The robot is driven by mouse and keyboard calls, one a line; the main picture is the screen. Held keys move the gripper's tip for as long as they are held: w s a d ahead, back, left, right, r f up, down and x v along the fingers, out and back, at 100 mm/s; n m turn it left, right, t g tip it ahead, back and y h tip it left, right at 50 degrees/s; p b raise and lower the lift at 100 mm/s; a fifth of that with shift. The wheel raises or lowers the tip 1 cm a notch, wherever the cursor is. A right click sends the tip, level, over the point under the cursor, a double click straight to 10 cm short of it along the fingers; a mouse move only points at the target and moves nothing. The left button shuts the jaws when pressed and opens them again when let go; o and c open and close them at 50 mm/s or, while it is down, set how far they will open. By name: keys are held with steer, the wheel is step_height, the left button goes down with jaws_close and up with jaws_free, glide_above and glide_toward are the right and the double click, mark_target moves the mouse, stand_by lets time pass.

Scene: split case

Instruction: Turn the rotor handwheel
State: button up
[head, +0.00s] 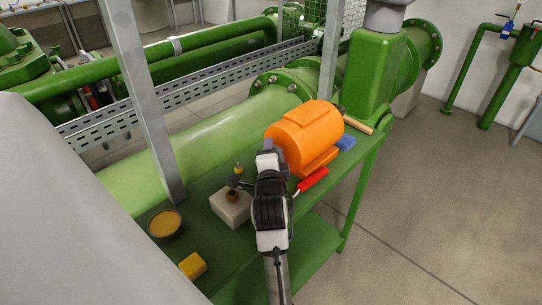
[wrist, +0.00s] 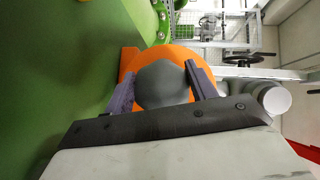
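The orange motor-shaped rotor housing (head: 300,138) lies on the green bench. In the wrist view its orange face (wrist: 183,55) is straight ahead. A grey, rounded part with blunt corners (wrist: 162,85), perhaps the rotor handwheel, sits in front of that face. In the head view my arm hides this part. My gripper (head: 268,147) is at the near left end of the housing. In the wrist view my gripper (wrist: 162,78) has its two dark fingers wide apart, one on each side of the grey part. Whether they touch it is unclear.
On the bench are a white block (head: 230,206), a round tin (head: 165,225), a yellow block (head: 193,266), a red-handled tool (head: 313,180) and a blue item (head: 346,142). A grey post (head: 150,110) and large green pipe (head: 220,140) stand behind. Floor at right is clear.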

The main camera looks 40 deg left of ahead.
steer(key=c, duration=0.4)
steer(key=shift+c, duration=0.2)
steer(key=shift+r+p, duration=0.1)
steer(key=shift+p, duration=0.35)
